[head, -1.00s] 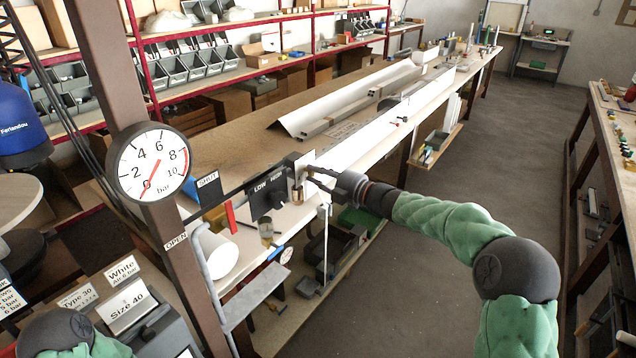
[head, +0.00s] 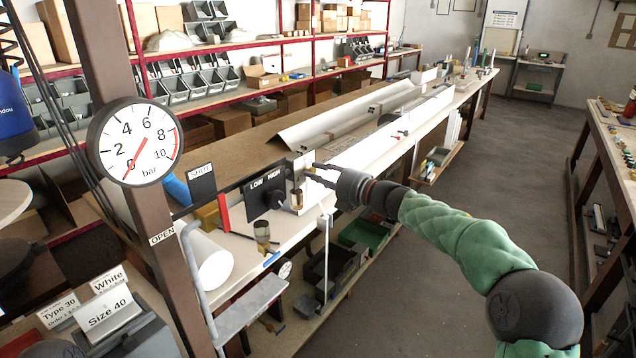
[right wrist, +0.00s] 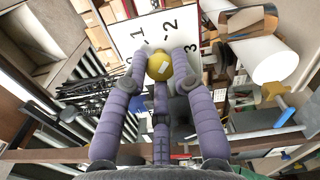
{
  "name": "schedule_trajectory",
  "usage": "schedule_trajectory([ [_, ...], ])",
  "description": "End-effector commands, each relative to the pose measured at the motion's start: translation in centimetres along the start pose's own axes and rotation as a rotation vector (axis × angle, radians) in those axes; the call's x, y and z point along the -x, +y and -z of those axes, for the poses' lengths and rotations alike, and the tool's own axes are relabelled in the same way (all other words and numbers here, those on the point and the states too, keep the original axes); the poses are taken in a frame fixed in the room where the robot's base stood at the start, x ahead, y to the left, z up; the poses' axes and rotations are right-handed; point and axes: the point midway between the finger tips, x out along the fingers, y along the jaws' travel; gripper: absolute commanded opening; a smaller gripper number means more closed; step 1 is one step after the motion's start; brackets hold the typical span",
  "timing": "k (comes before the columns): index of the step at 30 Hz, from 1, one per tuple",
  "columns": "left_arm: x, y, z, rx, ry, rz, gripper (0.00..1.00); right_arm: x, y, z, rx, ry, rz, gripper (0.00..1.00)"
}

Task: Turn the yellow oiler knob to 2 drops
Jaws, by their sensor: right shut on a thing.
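In the right wrist view the yellow oiler knob (right wrist: 160,66) sits in front of a white dial plate (right wrist: 150,32) with black numbers. I can read 1, 2 and 3; another figure at the left is partly covered. A small pale mark shows on the knob, but I cannot tell which number it points to. My right gripper (right wrist: 160,72) is shut on the knob, its purple-grey fingers around it. In the head view my right gripper (head: 322,176) reaches the oiler beside the LOW/HIGH box; the knob is hidden there. My left gripper is out of view.
A pressure gauge (head: 136,142) on the brown post stands near 0 bar. A LOW/HIGH selector box (head: 264,194) is just left of my right gripper. A white roll (head: 205,262) lies on the bench. The aisle floor at right is clear.

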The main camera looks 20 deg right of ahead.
Motion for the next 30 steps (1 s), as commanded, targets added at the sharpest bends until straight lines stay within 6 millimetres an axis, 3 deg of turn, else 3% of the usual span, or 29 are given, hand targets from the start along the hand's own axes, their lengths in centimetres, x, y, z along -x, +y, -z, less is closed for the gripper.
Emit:
schedule_trajectory([
  [12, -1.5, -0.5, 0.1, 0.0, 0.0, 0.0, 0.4, 0.0, -0.2, 0.0, 0.173, -0.001, 0.003, 0.0],
  [28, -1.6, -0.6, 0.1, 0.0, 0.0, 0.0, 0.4, 0.1, 0.0, -0.1, 0.194, -0.003, 0.002, 0.0],
  [29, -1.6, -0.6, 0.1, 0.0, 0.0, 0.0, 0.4, 0.1, 0.0, -0.1, 0.194, -0.003, 0.002, 0.35],
  [30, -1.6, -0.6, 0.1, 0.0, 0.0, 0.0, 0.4, 0.1, 0.0, -0.1, 0.194, -0.003, 0.002, 0.47],
])
